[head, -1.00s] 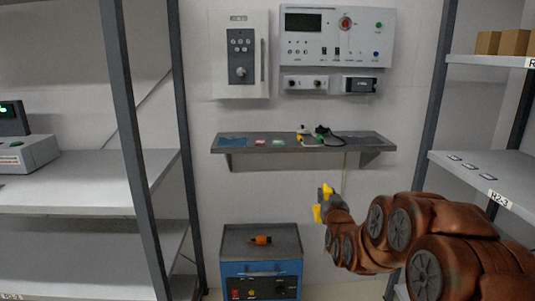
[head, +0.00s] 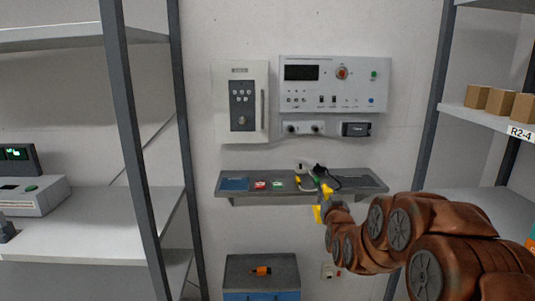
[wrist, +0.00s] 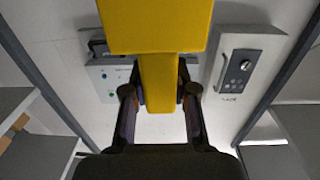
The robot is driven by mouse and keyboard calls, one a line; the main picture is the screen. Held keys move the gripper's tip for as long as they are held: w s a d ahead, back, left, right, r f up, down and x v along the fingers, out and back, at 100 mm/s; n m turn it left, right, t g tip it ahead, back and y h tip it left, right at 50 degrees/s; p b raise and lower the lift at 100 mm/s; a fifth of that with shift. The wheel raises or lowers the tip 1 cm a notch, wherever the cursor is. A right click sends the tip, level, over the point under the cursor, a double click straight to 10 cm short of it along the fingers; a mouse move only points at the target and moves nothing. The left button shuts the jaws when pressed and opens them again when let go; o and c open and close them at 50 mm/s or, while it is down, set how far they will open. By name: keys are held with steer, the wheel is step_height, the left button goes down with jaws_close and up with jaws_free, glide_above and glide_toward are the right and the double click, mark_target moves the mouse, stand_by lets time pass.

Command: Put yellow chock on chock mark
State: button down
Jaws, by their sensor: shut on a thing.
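My gripper (head: 325,204) is at the end of my brown arm, in front of the wall shelf in the head view. It is shut on the yellow chock (head: 319,213), which shows as small yellow parts at the gripper's end. In the wrist view the yellow chock (wrist: 158,25) is large and close, with its narrower part between the two fingers (wrist: 160,105). I cannot make out a chock mark in these frames.
The grey wall shelf (head: 350,186) holds a blue pad, small red and green items and cables. A blue cabinet (head: 262,294) below bears an orange item (head: 261,271). Shelf racks stand left (head: 115,220) and right (head: 487,115). Wall panels (head: 335,85) hang above.

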step_height(320, 180, up, 8)
steer(key=p, duration=0.6)
steer(key=shift+f, duration=0.15)
